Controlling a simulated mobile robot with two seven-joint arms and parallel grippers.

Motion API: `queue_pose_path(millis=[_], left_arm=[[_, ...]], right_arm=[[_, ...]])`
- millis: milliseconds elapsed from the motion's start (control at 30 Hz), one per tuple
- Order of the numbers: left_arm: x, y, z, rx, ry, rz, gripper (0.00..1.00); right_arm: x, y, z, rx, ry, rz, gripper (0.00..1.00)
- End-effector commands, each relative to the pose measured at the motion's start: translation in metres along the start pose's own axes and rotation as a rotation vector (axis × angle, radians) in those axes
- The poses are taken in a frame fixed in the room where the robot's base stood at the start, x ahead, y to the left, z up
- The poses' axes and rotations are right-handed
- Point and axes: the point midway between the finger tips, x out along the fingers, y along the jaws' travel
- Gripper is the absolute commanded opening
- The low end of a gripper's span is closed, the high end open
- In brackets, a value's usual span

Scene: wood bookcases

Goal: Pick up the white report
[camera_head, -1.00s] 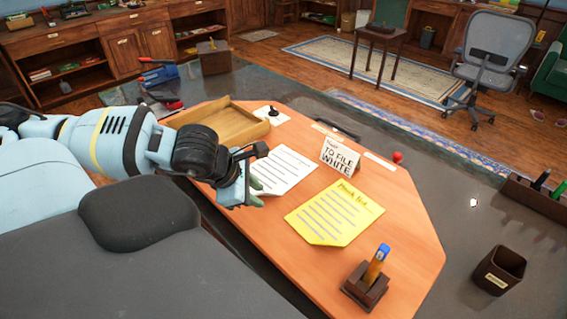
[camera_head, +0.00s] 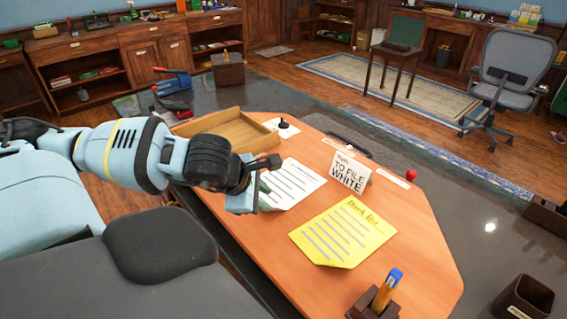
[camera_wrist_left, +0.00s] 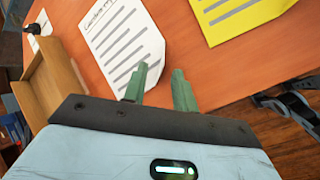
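The white report (camera_head: 293,183) lies flat on the orange-brown desk top, with a heading and grey text lines. It also shows in the left wrist view (camera_wrist_left: 118,38). My left gripper (camera_head: 264,193) is at the report's near edge. In the left wrist view its two green fingers (camera_wrist_left: 160,69) stand apart, with nothing clearly held between them. One finger overlaps the report's lower edge and the other is beside the sheet, over bare desk. I cannot tell the exact height of the fingers above the paper. My right gripper is not in view.
A yellow sheet (camera_head: 343,231) lies to the right. A small "TO FILE WHITE" sign (camera_head: 349,172) stands behind. An empty wooden tray (camera_head: 226,133) is behind the left arm. A pen holder (camera_head: 374,304) is at the front right. Bare desk lies between the sheets.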

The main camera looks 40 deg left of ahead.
Motion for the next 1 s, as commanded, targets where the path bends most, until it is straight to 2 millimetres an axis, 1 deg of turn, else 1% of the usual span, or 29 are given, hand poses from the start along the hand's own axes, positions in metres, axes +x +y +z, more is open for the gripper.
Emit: queue_pose_path(millis=[33, 300, 433, 667, 867, 900, 1000], left_arm=[[0.013, -0.005, -0.002, -0.005, 0.001, -0.008, 0.28], [0.038, -0.005, -0.003, -0.006, -0.001, -0.003, 0.28], [0.043, -0.006, -0.003, -0.002, 0.001, -0.003, 0.28], [0.043, -0.005, -0.003, -0.001, 0.001, -0.003, 0.28], [0.043, -0.005, -0.003, -0.001, 0.001, -0.003, 0.02], [0.043, -0.005, -0.003, -0.001, 0.001, -0.003, 0.00], [0.043, -0.006, -0.003, -0.001, 0.001, -0.003, 0.00]], right_arm=[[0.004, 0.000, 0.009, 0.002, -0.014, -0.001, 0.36], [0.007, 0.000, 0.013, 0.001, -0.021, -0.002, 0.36], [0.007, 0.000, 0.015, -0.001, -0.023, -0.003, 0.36], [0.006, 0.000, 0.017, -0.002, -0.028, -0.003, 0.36], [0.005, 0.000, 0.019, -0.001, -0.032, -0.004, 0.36], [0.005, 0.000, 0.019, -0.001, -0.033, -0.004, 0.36], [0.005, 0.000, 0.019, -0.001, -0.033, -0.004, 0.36]])
